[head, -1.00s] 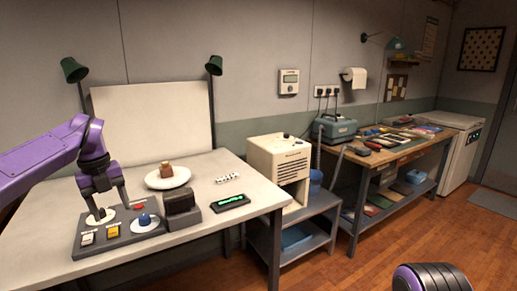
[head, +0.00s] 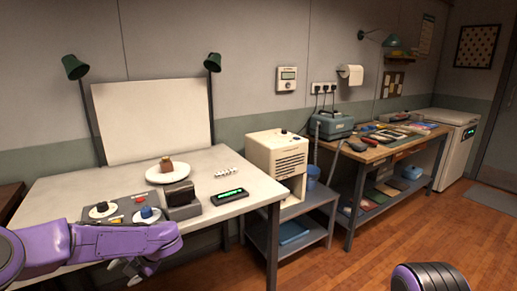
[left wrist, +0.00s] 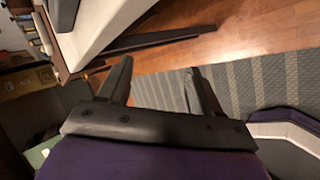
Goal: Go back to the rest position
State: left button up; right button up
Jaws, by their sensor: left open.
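My left gripper (head: 140,272) is low in front of the white table (head: 243,182), at the end of the purple arm that comes in from the left. It also shows in the left wrist view (left wrist: 160,75), where its two dark fingers stand apart with nothing between them, above the floor. My right gripper is not in view.
On the table are a grey control panel (head: 122,204) partly hidden by my arm, a dark block (head: 178,194), a white plate (head: 181,175) with a small brown object (head: 167,165), and a green-lit display (head: 229,197). A cream machine (head: 278,155) stands right. The wooden floor (head: 375,250) is clear.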

pick_arm(q)
jog(key=s+d+f+m+t, duration=0.2)
jog(key=s+f+m+t, duration=0.1)
jog(key=s+f+m, duration=0.45)
jog(key=s+d+f+m+t, duration=0.2)
jog(key=s+f+m+t, duration=0.15)
jog(key=f+m, duration=0.55)
jog(key=s+d+f+m+g+h, duration=0.1)
jog(key=s+f+m+h, duration=0.1)
jog(key=s, duration=0.6)
jog(key=s+f+m+g+h, duration=0.1)
jog(key=s+f+m+h, duration=0.1)
jog(key=s+m, duration=0.3)
jog(key=s+d+f+m+g+h, duration=0.1)
jog(key=s+f+m+g+h, duration=0.1)
jog(key=s, duration=1)
jog(key=shift+s+d+f+m, duration=0.25)
jog(key=shift+f+m, duration=0.55)
jog(key=shift+m, duration=0.45)
